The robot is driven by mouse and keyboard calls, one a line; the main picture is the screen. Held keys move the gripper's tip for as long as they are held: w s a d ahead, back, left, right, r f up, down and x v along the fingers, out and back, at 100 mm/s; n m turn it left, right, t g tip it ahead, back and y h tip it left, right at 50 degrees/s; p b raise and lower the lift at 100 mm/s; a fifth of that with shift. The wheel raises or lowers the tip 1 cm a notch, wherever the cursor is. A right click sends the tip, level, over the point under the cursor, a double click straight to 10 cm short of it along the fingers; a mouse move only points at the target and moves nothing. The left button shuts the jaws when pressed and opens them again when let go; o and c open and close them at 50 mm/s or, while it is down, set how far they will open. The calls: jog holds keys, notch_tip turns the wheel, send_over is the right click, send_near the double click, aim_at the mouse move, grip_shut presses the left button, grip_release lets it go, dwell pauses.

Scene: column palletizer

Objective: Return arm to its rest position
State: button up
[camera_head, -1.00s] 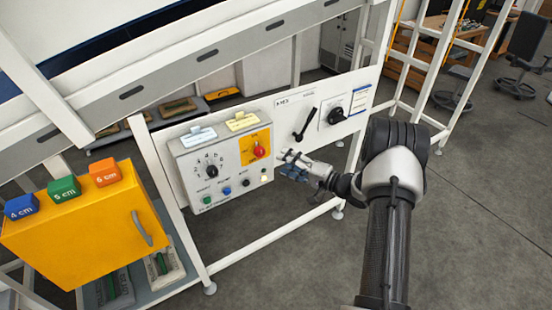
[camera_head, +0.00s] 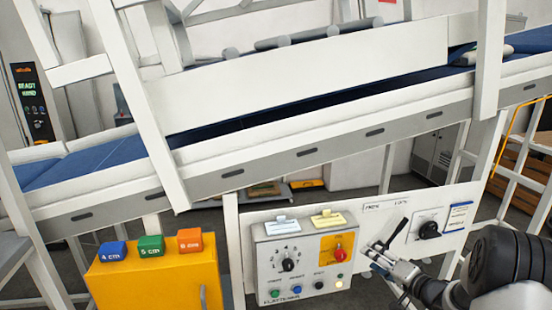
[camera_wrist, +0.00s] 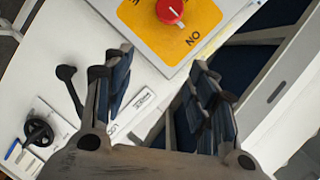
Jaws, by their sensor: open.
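My gripper (camera_head: 377,263) is in front of the control panel, near the lower right of the grey control box (camera_head: 278,257). In the wrist view my gripper (camera_wrist: 160,90) has its two fingers spread apart with nothing between them. The red knob on its yellow plate (camera_wrist: 170,10) lies beyond the fingertips at the top of that view. My arm reaches in from the lower right of the head view. Whether a finger touches the panel cannot be told.
A black lever (camera_head: 386,246) and a black rotary switch (camera_head: 429,230) are on the white panel beside my gripper. A yellow cabinet (camera_head: 150,285) carries blue, green and orange blocks at left. The conveyor (camera_head: 300,145) runs above. White frame posts stand at right.

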notch_tip(320, 180, up, 8)
jog(key=r+n+g+h+b, duration=0.1)
jog(key=n+h+b, duration=0.1)
jog(key=h, duration=0.3)
jog(key=s+a+r+g+h+b, duration=0.2)
jog(key=s+a+r+h+b, duration=0.15)
jog(key=s, duration=0.65)
jog(key=s+a+f+n+g+y+b, duration=0.1)
jog(key=s+a, duration=0.4)
jog(key=s, duration=0.5)
jog(key=s+a+f+n+g+y+b, duration=0.1)
jog(key=s+a+f+n+g, duration=0.2)
jog(key=s, duration=0.7)
jog(key=s+a+f+n+g+y+b, duration=0.1)
jog(key=s+a+f+g, duration=0.1)
jog(key=s+a, duration=0.5)
jog(key=s+f, duration=0.1)
jog(key=s, duration=0.3)
jog(key=shift+f+n+g, duration=0.15)
jog(key=shift+n+g, duration=0.25)
jog(key=shift+c, duration=0.2)
